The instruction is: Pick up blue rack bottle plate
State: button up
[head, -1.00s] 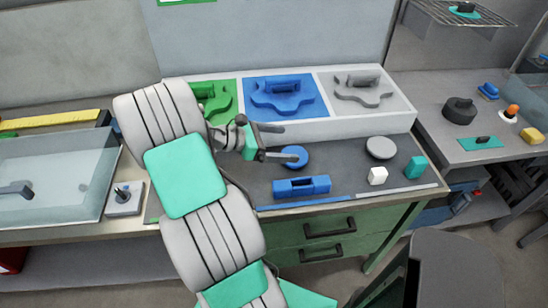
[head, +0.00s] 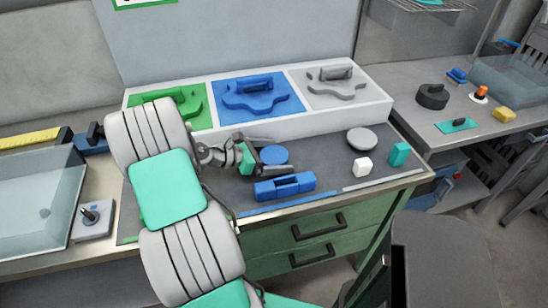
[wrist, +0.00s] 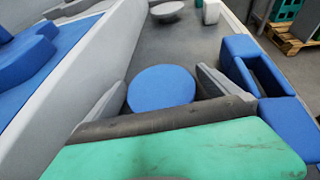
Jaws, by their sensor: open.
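A blue panel (head: 222,119) in the white rack (head: 330,120) holds a blue contoured plate with a bar handle (head: 255,103). Part of this blue rack section also shows at the left of the wrist view (wrist: 35,85). A round blue disc (head: 274,154) lies on the dark bench top in front of the rack. My gripper (head: 268,157) is open and low over the bench beside the disc. In the wrist view the disc (wrist: 161,88) appears between the two fingers, with no visible grip on it. Its near edge is hidden by the gripper.
A blue block with a recess (head: 284,187) lies in front of the disc. A grey disc (head: 362,139), a white block (head: 362,167) and a teal block (head: 399,154) are to the right. The rack's white front wall stands close to my gripper. Green and grey plates flank the blue one.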

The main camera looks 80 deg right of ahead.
jog(key=c, duration=1.4)
